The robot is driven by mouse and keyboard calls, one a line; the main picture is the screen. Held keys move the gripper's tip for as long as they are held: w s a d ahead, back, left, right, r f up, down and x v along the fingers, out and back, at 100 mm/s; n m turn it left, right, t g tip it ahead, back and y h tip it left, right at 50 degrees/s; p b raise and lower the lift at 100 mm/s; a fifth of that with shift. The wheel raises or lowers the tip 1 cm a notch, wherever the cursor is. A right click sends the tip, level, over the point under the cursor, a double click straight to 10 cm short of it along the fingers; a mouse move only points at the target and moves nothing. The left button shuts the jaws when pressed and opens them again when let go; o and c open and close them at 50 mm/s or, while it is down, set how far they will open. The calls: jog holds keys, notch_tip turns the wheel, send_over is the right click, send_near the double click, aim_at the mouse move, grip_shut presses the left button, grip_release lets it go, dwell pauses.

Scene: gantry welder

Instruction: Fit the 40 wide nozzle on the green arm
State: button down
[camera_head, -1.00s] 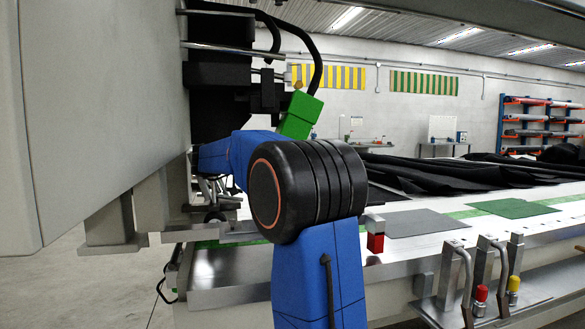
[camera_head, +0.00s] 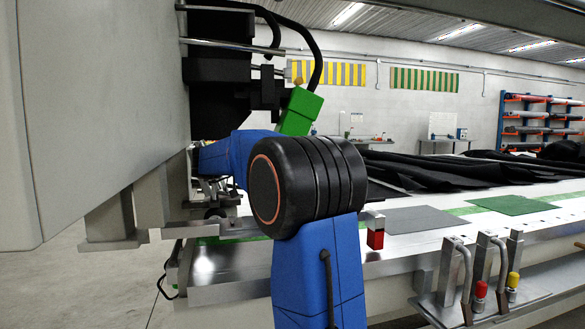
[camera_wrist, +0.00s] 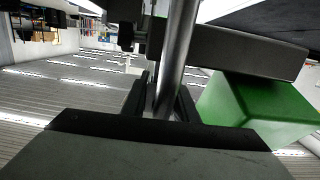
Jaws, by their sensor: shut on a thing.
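The green arm is a bright green block (camera_head: 299,111) on the dark welder head in the head view. It also shows large at the right of the wrist view (camera_wrist: 262,108). My gripper (camera_wrist: 162,98) is shut on a straight metal tube (camera_wrist: 178,60), which looks like the nozzle's tube. The tube runs up out of the top of the wrist view, left of the green block. I see a gap between tube and block in the picture. The tube's ends and any width mark are hidden. In the head view my own blue arm hides the gripper.
Two bent-tube nozzles, one with a red collar (camera_head: 480,290) and one with a yellow collar (camera_head: 513,281), stand in a rack at the lower right. A grey panel (camera_head: 90,110) fills the left. Black hoses hang above the head.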

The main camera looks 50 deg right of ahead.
jog(key=shift+f, duration=1.05)
jog(key=c, duration=1.3)
grip_release()
jog(key=shift+c, duration=0.2)
notch_tip(320, 180, up, 10)
